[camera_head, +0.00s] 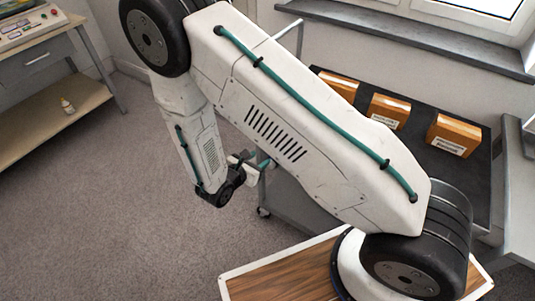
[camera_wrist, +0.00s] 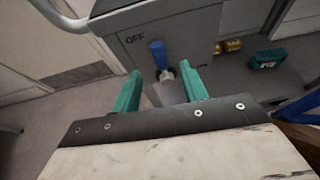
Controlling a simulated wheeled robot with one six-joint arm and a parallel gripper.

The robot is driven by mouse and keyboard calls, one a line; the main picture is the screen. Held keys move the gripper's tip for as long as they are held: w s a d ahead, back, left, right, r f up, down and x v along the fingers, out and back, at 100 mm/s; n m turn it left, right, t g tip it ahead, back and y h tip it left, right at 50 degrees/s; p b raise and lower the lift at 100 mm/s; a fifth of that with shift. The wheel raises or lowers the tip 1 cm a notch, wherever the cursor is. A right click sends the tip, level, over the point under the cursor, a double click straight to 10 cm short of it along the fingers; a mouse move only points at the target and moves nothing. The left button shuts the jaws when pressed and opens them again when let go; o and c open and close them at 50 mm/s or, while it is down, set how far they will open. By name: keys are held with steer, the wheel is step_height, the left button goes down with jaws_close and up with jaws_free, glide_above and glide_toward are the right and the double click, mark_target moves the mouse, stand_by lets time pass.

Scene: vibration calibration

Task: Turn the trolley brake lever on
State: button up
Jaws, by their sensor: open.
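The brake lever (camera_wrist: 158,54) has a blue grip and stands up from a grey pivot on the trolley's grey side panel. It is just right of the printed word OFF. My gripper (camera_wrist: 161,68) is open, with one teal finger on each side of the lever's lower part in the wrist view. I cannot tell whether a finger touches it. In the head view my gripper (camera_head: 250,163) is low beside the trolley (camera_head: 478,185), partly hidden by my arm. The lever is hidden there.
Three orange boxes (camera_head: 389,110) stand on the trolley's dark top. A grey tube handle (camera_wrist: 62,20) is at the upper left in the wrist view. A green box (camera_wrist: 267,60) and brass-coloured pieces (camera_wrist: 232,45) lie on a lower shelf. Carpet (camera_head: 110,215) to the left is clear.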

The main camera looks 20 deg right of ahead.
mark_target(271, 157)
steer(key=f+x, duration=0.1)
steer(key=x, duration=0.7)
steer(key=shift+a, duration=0.25)
steer(key=shift+r, duration=0.15)
jaws_close()
steer(key=shift+a, duration=0.1)
